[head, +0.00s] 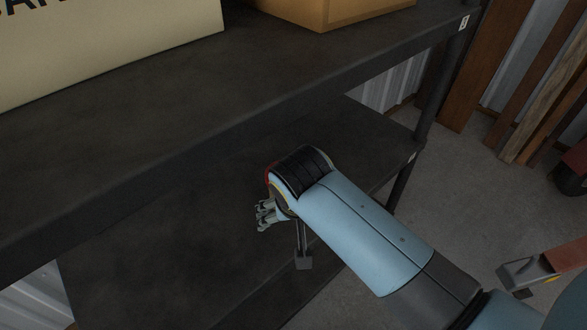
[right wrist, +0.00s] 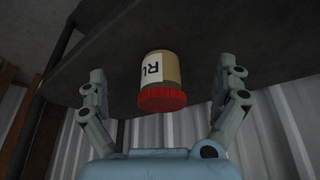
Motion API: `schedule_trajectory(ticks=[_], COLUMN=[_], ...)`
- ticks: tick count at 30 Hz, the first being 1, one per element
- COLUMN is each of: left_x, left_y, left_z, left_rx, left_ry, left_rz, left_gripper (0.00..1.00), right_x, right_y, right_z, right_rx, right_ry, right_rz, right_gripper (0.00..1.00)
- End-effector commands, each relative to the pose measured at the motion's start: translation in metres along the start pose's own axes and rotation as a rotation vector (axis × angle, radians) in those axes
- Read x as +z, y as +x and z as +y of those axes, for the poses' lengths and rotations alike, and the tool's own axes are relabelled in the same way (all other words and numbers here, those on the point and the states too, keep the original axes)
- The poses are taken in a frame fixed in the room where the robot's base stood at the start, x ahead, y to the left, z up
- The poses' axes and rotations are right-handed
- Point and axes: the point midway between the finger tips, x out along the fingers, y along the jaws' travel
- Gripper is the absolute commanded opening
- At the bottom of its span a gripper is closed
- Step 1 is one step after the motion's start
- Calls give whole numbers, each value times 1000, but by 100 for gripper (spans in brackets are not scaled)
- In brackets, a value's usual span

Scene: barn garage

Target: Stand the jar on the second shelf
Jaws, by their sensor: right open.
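The jar (right wrist: 169,68) shows in the right wrist view, with a tan body, a red lid and a white label with dark letters. That view looks upside down: the lid points down in the picture and the other end meets a dark shelf surface. My right gripper (right wrist: 162,95) is open, with its fingers on either side of the jar and visible gaps. In the head view my right gripper (head: 264,215) is over the lower dark shelf (head: 150,250), below the upper shelf (head: 200,90). My left gripper is not in view.
A cream box (head: 110,45) and a cardboard box (head: 335,12) stand on the upper shelf. A dark post (head: 437,90) stands at the right. Wooden planks (head: 470,75) lean beyond it. The lower shelf's visible surface looks bare.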

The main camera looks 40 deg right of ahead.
Motion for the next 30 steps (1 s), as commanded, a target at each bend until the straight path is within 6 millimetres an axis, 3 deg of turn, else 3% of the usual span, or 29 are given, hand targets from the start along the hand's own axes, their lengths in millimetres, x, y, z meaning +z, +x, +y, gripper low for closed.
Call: schedule_trajectory(ticks=[7, 10, 14, 16, 18, 21, 25, 27, 30], left_x=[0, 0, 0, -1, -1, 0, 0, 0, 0], left_y=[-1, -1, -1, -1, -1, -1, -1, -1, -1], left_z=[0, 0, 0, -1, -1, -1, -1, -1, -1], left_rx=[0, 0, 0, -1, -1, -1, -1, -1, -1], left_ry=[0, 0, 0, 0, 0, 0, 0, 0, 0], left_rz=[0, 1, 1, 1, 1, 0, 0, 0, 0], left_gripper=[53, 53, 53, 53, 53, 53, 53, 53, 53], right_x=[11, 34, 107, 155, 210, 281, 341, 359, 371], right_y=[0, 23, 81, 109, 132, 148, 149, 146, 144], right_z=[1, 7, 33, 57, 92, 146, 204, 223, 236], right_rx=[0, -3, -26, -42, -54, -62, -57, -53, -50], right_ry=[-8, -67, -217, -296, -369, -450, -512, -530, -542], right_rz=[-5, -32, -107, -150, -197, -252, -291, -302, -308], right_gripper=[100, 100, 100, 100, 100, 100, 100, 100, 100])
